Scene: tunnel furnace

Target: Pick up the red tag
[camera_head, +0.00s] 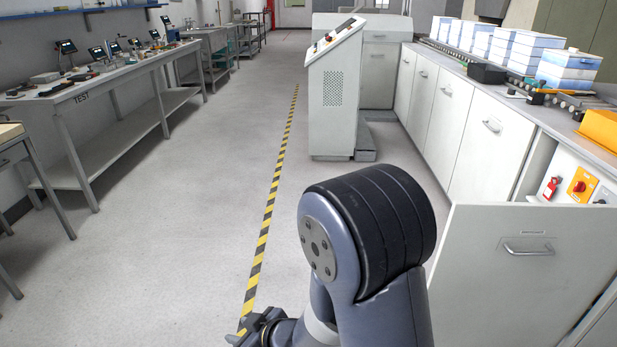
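A small red tag (551,188) with a pale lower part shows at the right, on a white panel inside an open compartment of the right-hand cabinet row. It sits to the left of a yellow plate with a red rotary switch (580,186). My gripper (258,327) is only partly in view at the bottom edge, low over the floor and far to the left of the tag. Its fingers are mostly cut off or hidden, so I cannot tell whether it is open or holds anything.
An open white cabinet door (525,275) stands at the right, below and in front of the panel. A grey control console (333,100) stands ahead. A long workbench (120,80) lines the left. The floor (190,200) between is clear, with a yellow-black line (270,200).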

